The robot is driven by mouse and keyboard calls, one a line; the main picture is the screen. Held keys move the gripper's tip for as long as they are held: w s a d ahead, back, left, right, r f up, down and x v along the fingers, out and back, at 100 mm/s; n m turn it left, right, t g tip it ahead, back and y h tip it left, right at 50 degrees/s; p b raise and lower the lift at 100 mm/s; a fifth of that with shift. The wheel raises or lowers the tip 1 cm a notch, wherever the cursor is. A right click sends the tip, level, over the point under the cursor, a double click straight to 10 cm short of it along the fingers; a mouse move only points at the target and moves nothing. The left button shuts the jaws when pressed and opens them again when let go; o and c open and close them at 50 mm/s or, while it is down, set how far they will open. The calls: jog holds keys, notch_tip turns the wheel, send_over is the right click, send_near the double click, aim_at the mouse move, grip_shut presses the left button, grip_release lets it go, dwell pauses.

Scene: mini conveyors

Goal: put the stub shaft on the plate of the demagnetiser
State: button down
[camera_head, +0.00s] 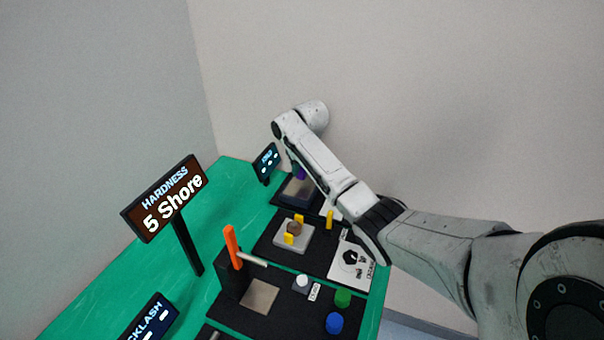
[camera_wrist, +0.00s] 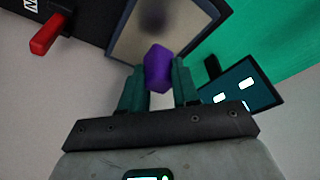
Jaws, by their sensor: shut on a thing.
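A purple faceted piece, which I take to be the stub shaft (camera_wrist: 158,69), is held between the two dark green fingers of my gripper (camera_wrist: 159,86). In the head view the purple piece (camera_head: 299,172) is partly hidden by my arm. A greyish-tan plate in a dark frame, apparently the demagnetiser's plate (camera_wrist: 128,38), lies beyond the piece in the wrist view, with a dark blurred shadow on it. It also shows in the head view (camera_head: 296,190) at the far end of the bench. The piece looks above the plate; the gap cannot be told.
A small display (camera_head: 267,161) stands beside the plate. A red handle (camera_wrist: 46,36) sticks up at the other side. Nearer are a pad with yellow blocks (camera_head: 289,239), an orange post (camera_head: 232,247), a green knob (camera_head: 343,298) and a blue knob (camera_head: 334,323). A hardness sign (camera_head: 168,198) stands left.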

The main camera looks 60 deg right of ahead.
jog(key=shift+s+f, duration=0.1)
jog(key=shift+f, duration=1.2)
jog(key=shift+f, duration=0.15)
jog(key=c, duration=0.8)
grip_release()
jog(key=v, duration=1.2)
